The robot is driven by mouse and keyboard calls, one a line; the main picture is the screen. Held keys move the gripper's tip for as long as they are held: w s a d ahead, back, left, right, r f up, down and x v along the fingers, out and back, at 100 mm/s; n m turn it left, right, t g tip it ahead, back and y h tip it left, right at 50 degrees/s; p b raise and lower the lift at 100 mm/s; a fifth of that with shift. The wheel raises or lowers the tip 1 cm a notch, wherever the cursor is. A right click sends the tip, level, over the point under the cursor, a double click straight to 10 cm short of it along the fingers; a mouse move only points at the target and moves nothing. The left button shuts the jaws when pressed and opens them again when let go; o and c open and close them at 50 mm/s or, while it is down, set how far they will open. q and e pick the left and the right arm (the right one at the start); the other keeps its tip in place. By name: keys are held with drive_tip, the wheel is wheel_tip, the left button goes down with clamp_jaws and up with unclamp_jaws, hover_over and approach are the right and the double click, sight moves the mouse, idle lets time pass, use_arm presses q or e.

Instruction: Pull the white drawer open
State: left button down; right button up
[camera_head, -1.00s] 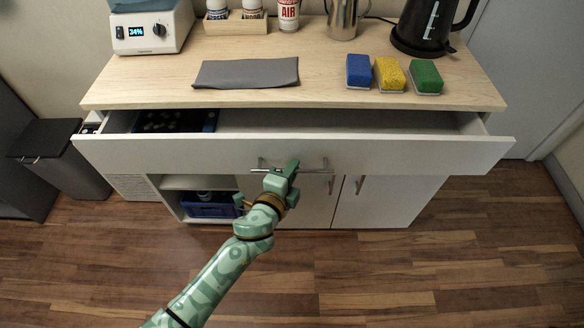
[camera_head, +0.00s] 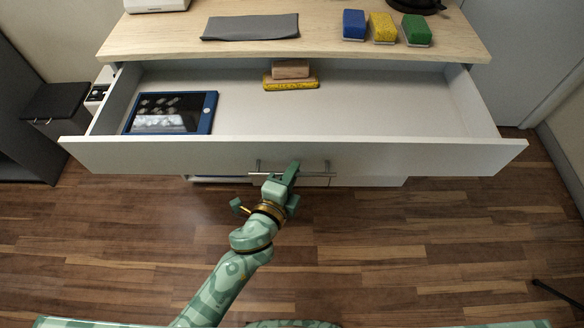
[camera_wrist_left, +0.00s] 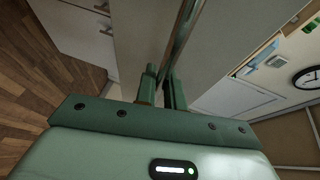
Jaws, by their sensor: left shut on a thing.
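The white drawer (camera_head: 400,156) stands far out from the cabinet, and its inside shows clearly in the head view. Its bar handle (camera_head: 318,173) runs across the middle of the front. My left gripper (camera_head: 289,172) is shut on the handle. In the left wrist view, the two fingers of my left gripper (camera_wrist_left: 160,88) close around the handle bar (camera_wrist_left: 182,35). My right gripper is not in view.
On the wooden top (camera_head: 330,42) lie a folded grey cloth (camera_head: 250,27) and blue, yellow and green sponges (camera_head: 382,28). A dark bin (camera_head: 55,120) stands at the left. The wooden floor (camera_head: 420,240) before the drawer is clear.

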use_arm(q)
drive_tip(key=shift+f, duration=0.1)
drive_tip(key=c, duration=1.5)
unclamp_jaws()
drive_tip(key=v, duration=1.6)
drive_tip(key=shift+p, duration=0.45)
drive_tip(key=shift+s+a, duration=0.1)
drive_tip(key=shift+s, duration=0.05)
